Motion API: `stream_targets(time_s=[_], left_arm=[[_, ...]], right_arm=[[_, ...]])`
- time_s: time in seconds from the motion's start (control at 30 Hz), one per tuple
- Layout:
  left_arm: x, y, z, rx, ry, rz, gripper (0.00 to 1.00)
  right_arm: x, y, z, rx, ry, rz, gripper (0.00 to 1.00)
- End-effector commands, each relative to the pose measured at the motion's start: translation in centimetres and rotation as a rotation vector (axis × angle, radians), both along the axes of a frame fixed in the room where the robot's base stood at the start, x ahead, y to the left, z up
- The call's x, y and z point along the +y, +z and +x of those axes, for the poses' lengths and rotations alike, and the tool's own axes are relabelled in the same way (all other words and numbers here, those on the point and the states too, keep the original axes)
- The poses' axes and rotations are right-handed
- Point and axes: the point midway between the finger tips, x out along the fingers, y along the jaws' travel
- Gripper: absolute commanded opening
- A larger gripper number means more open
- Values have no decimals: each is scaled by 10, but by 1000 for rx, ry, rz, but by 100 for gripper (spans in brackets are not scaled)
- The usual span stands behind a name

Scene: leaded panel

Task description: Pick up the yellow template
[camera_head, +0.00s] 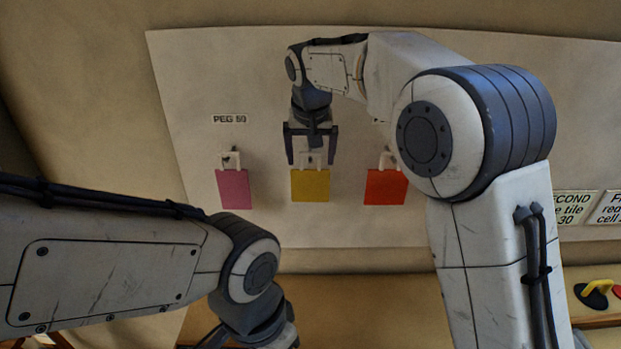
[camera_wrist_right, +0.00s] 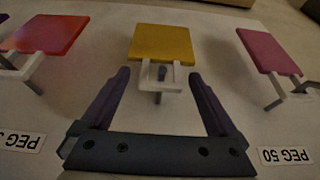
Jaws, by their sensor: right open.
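The yellow template (camera_head: 310,186) hangs on the upright pale board, between a pink and a red one; it has a white loop at its top, around or in front of a grey peg. In the right wrist view the yellow template (camera_wrist_right: 160,42) is straight ahead, with its white loop (camera_wrist_right: 150,77) between the fingertips. My right gripper (camera_head: 311,160) is open, its fingers on either side of the loop; it also shows in the wrist view (camera_wrist_right: 158,77). I cannot tell if they touch it. My left arm is at lower left; its gripper is out of frame.
The pink template (camera_head: 235,189) hangs left and the red template (camera_head: 386,187) right, each with a white loop. A "PEG 50" label (camera_wrist_right: 286,156) is on the board (camera_head: 200,90). Colored pieces with a yellow handle (camera_head: 598,288) lie on a shelf at lower right.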

Motion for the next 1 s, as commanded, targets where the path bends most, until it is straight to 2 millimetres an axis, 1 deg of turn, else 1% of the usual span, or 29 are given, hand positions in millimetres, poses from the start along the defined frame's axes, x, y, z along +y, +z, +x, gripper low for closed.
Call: stream_targets(time_s=[0.23, 0.27, 0.3, 0.37, 0.4, 0.5, 0.83, 1.0], left_arm=[[0, 0, 0, 0, 0, 0, 50], [0, 0, 0, 0, 0, 0, 50], [0, 0, 0, 0, 0, 0, 50], [0, 0, 0, 0, 0, 0, 50], [0, 0, 0, 0, 0, 0, 50], [0, 0, 0, 0, 0, 0, 50], [0, -1, 0, 0, 0, 0, 50], [0, -5, 0, 0, 1, 0, 50]], right_arm=[[1, -3, 1, -2, 1, 1, 95], [1, -3, 1, -2, 1, 1, 87], [1, -3, 1, -2, 1, 1, 72], [1, -3, 1, -1, 1, 1, 49], [1, -3, 1, -1, 1, 1, 34], [1, -3, 1, -1, 1, 1, 0], [1, -1, 1, -2, 1, 1, 0], [1, 6, 2, -4, 1, 2, 0]])
